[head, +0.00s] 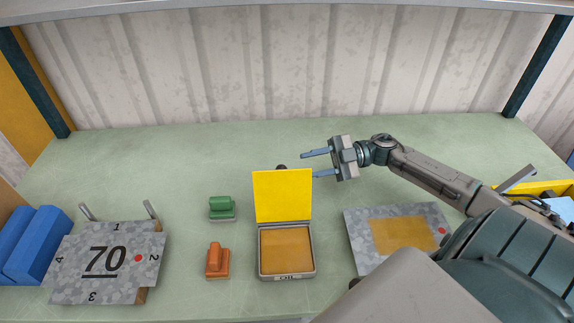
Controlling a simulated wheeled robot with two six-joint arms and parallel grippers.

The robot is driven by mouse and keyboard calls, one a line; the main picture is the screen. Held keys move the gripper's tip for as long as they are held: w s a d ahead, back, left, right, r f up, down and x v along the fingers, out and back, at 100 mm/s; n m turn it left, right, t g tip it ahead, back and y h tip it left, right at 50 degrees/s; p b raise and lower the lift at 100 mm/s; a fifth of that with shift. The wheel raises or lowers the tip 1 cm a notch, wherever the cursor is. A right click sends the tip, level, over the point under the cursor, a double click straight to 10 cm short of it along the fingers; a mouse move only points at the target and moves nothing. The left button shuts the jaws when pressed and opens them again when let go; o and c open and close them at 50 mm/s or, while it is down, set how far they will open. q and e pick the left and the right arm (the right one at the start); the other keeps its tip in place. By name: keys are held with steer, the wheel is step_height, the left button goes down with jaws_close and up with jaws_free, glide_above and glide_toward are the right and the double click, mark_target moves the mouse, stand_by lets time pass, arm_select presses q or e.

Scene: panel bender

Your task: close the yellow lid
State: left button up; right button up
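The yellow lid (283,196) stands raised, roughly upright, at the back edge of a small grey box (287,272) with an orange-brown inside. The box sits near the front middle of the green table, and its front label seems to read "OIL". My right gripper (308,164) is open, with its two blue fingers pointing left. It is behind and above the lid's top right corner in the picture, with nothing between the fingers. Whether the lower finger touches the lid cannot be told. A small dark thing behind the lid is mostly hidden. My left gripper is not in view.
A green block (221,207) and an orange block (216,261) stand left of the box. A grey plate marked 70 (105,262) and blue blocks (36,245) lie further left. A grey panel with an orange patch (399,234) lies right. The table's back left is clear.

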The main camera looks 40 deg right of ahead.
mark_target(282, 191)
steer(key=p+x, duration=0.2)
steer(key=x, duration=0.4)
steer(key=shift+w+a, duration=0.2)
steer(key=shift+a, duration=0.15)
jaws_close()
